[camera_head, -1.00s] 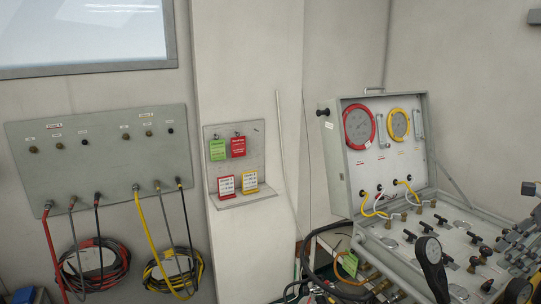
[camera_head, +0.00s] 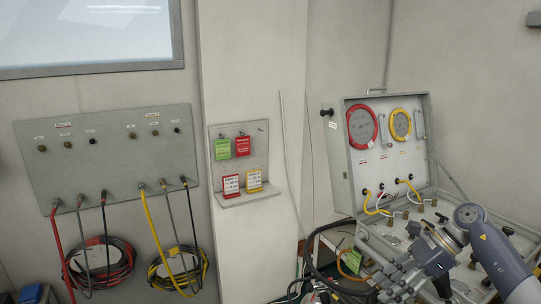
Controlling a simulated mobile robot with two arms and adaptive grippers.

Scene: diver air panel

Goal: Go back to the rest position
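My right gripper (camera_head: 385,288) comes in from the right edge, over the lower front part of the open air panel case (camera_head: 352,165). Its fingers point down and left. I cannot tell whether they are open or shut, and I see nothing clearly held. My arm hides much of the case's valve deck. The case lid stands upright with a red-ringed gauge (camera_head: 362,127) and a yellow-ringed gauge (camera_head: 401,125). My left gripper is not in view.
A grey wall panel (camera_head: 110,165) at left has red, grey, black and yellow hoses, coiled below. A small tag board (camera_head: 262,158) on the pillar holds green and red tags and two framed cards.

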